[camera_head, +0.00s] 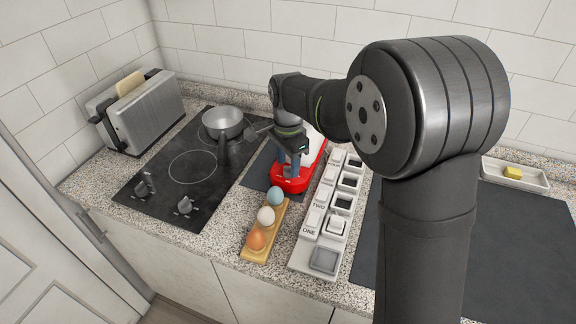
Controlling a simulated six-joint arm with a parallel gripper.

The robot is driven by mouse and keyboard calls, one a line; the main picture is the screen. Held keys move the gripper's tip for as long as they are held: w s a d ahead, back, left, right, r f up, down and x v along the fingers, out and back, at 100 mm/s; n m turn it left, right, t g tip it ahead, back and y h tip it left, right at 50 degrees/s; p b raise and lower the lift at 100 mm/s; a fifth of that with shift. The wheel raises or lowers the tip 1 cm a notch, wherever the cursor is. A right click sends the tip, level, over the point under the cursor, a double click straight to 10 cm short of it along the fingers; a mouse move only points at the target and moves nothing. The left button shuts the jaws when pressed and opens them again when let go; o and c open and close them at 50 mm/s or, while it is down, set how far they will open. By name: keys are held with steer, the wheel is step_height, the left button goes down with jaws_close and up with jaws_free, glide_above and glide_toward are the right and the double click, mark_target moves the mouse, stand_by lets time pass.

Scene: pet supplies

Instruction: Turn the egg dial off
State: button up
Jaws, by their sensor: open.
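Two dark dials sit on the black cooktop (165,165) near its front edge: a left dial (143,187) and a right dial (185,207). I cannot tell which one is the egg dial, or read their settings. My gripper (290,170) is open, pointing down over a red object (291,184), well to the right of both dials. Its fingers are small and partly merge with the red object, so contact cannot be judged.
A wooden holder (248,254) with blue, white and orange eggs lies in front of the red object. A white block rack (301,259) labelled ONE and TWO is right of it. A toaster (135,112) stands left; a butter dish (534,183) and dark mat (480,240) lie right.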

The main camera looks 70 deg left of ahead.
steer(key=shift+f, duration=0.85)
jaws_close()
